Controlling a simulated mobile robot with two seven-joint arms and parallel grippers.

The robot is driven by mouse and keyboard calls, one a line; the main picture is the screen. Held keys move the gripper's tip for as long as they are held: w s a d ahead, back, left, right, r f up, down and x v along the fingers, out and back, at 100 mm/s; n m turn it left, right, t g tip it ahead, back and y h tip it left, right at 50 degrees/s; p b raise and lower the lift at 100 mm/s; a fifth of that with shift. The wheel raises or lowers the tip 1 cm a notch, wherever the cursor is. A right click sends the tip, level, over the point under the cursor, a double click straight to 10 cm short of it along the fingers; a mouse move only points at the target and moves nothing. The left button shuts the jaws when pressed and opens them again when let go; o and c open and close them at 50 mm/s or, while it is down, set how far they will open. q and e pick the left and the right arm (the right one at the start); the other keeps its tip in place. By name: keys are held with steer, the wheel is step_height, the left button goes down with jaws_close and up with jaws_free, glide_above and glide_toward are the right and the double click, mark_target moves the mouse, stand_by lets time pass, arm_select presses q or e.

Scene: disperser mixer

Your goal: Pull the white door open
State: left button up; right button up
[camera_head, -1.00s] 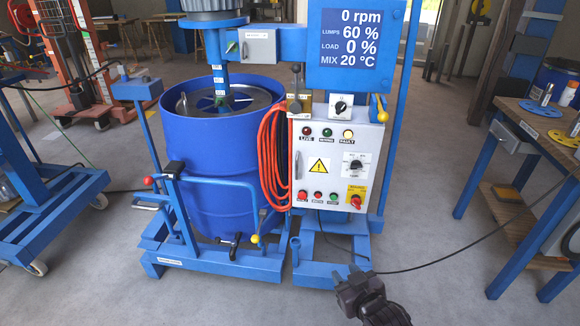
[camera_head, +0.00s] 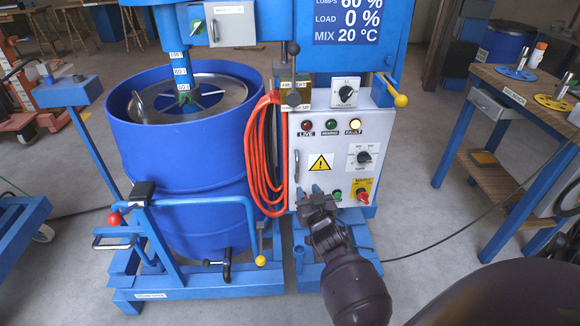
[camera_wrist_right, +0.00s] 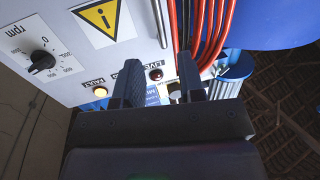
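The white door (camera_head: 335,178) is the front of the control cabinet on the blue mixer, with a yellow warning triangle, lamps and knobs. It looks shut. Its upright grey handle (camera_head: 297,165) is at the door's left edge. In the right wrist view the door (camera_wrist_right: 70,65) appears turned over, with the handle (camera_wrist_right: 160,22) beyond the fingers. My right gripper (camera_head: 316,203) is in front of the door's lower left part, below and right of the handle, hiding some lower buttons. In the wrist view its fingers (camera_wrist_right: 160,85) are apart, with nothing held between them. My left gripper is not in view.
Orange hoses (camera_head: 262,160) hang just left of the handle. A blue drum (camera_head: 185,150) stands left of them, with a trolley frame (camera_head: 200,285) around its base. A workbench (camera_head: 505,90) is at right.

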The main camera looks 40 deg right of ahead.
mark_target(298, 171)
steer(key=b+x, duration=0.1)
steer(key=x, duration=0.8)
steer(key=shift+d+f+b, duration=0.1)
steer(key=shift+f+b, duration=0.1)
steer(key=shift+b, duration=0.2)
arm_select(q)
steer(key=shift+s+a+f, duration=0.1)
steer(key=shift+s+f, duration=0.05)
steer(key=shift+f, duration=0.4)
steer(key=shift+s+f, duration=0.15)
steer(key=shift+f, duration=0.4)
arm_select(e)
steer(key=shift+x, duration=0.75)
steer(key=shift+r, duration=0.15)
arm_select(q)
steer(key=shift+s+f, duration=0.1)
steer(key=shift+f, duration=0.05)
arm_select(e)
jaws_close()
